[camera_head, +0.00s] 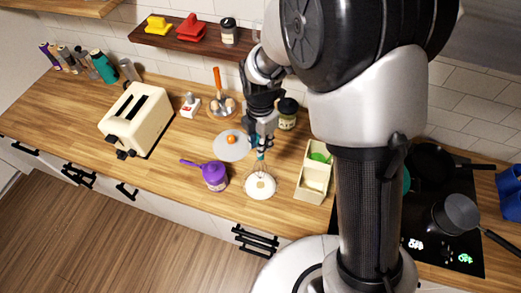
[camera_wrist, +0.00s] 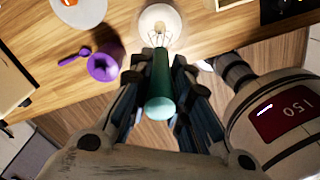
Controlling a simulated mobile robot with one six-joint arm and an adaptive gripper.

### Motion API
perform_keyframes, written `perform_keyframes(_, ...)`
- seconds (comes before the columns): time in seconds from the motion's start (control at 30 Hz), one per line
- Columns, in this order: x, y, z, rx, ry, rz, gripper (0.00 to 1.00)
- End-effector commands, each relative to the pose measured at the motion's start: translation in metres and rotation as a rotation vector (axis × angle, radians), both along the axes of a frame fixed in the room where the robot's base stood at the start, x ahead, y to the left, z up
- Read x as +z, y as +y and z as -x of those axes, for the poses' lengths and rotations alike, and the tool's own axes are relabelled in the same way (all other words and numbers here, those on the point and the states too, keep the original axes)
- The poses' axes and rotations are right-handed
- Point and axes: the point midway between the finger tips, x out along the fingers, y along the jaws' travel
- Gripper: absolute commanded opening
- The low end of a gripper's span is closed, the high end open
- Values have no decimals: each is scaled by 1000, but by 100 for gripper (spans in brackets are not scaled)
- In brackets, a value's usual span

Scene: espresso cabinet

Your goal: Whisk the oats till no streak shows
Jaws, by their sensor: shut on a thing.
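My gripper (camera_head: 262,143) is shut on the teal handle of a whisk (camera_wrist: 160,92), which points down at the counter. The whisk's thin wires show over a white bowl (camera_head: 268,194), which stands near the counter's front edge and shows at the top of the wrist view (camera_wrist: 176,18). A small tan patch, seemingly the oats (camera_head: 261,184), lies in the middle of the bowl. The wire tips seem to be in or just above the bowl; I cannot tell whether they touch the oats. Any streak is too small to make out.
A purple jar (camera_head: 215,178) with a purple-handled tool stands left of the bowl. A cream divided box (camera_head: 315,183) stands close on its right. A pale plate (camera_head: 230,149) lies behind. A toaster (camera_head: 139,115) is far left; the stove (camera_head: 455,240) is right.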

Motion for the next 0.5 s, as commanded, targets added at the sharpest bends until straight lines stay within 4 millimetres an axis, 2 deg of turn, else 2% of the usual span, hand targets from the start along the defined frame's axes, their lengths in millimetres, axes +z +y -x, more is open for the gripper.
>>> perform_keyframes(0.27,-14,0,0,0,-2,-1,0)
perform_keyframes(0.5,-35,0,0,0,-1,-1,0)
